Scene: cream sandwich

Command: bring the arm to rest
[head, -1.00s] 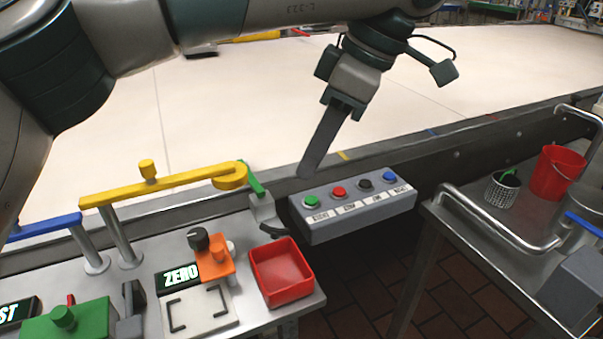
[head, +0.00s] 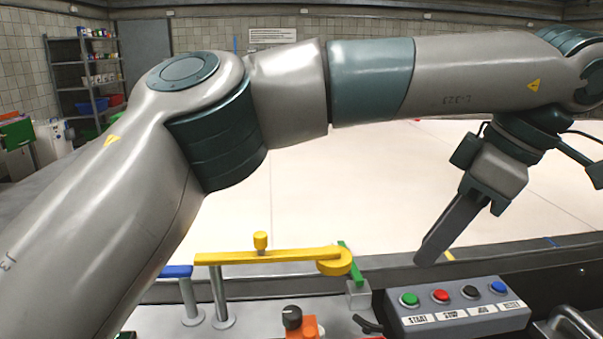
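My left arm comes in from the left and stretches across the view. My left gripper (head: 436,238) points down and to the left, just above the button box (head: 465,318) and apart from it. Its fingers look like one dark bar, edge on, so I cannot see any gap between them. Nothing shows held in it. The grey button box carries a green, a red, a black and a blue button above white labels. My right gripper is not in view.
A yellow lever (head: 268,256) on posts stands left of the box, with a blue bar (head: 176,271) beside it. An orange fixture (head: 302,330) with a dark knob sits at the bottom. A wide pale surface (head: 370,190) lies behind, clear. A shelf (head: 93,75) stands far back left.

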